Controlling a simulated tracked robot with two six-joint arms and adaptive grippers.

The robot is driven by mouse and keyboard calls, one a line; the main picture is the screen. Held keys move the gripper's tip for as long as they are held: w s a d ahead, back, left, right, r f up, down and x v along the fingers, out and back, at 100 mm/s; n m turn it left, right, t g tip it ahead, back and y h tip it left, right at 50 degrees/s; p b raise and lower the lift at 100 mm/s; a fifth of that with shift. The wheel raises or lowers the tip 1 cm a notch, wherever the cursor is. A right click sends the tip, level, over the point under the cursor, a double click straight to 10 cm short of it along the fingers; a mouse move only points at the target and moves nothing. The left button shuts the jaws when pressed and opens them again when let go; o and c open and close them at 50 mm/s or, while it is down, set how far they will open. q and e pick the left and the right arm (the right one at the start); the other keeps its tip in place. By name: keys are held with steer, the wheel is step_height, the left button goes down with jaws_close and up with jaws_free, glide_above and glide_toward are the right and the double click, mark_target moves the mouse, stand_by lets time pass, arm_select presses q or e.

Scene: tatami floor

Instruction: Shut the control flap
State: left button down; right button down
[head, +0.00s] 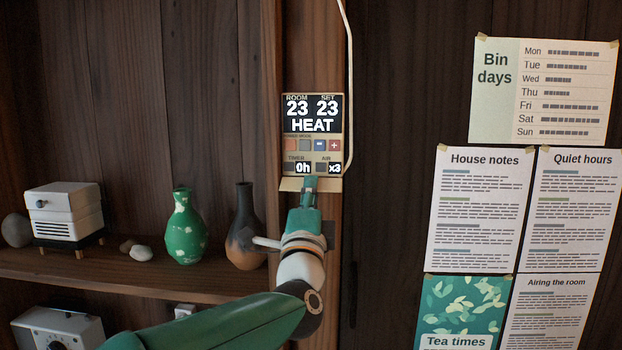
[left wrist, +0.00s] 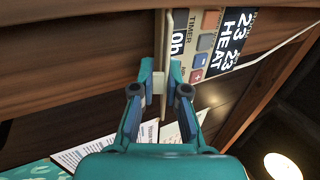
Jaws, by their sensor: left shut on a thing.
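The wall control panel (head: 314,134) is beige, with a lit display reading ROOM 23, SET 23 and HEAT, and small coloured buttons below. Its display and buttons also show sideways in the left wrist view (left wrist: 207,43). The control flap (head: 329,185) is a thin beige plate at the panel's lower edge, hinged open and leaving the buttons uncovered. In the left wrist view the flap (left wrist: 167,45) is seen nearly edge-on. My left gripper (head: 308,186) is just below the panel, its fingers (left wrist: 160,80) closed on the flap's edge. My right gripper is not in view.
A shelf (head: 130,284) at left holds a white box (head: 64,212), a green vase (head: 187,228), a dark vase (head: 245,230) and stones. A white cable (head: 350,80) runs down beside the panel. Paper notices (head: 477,210) hang at right.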

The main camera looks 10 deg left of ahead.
arm_select(q)
steer(key=shift+w+d+f, duration=0.1)
steer(key=shift+f, duration=0.35)
steer(key=c, duration=1.2)
jaws_free()
steer(key=shift+w, duration=0.1)
steer(key=shift+r, duration=0.35)
steer(key=shift+s, duration=0.35)
steer(key=v, duration=1.1)
steer(key=shift+s+f, duration=0.25)
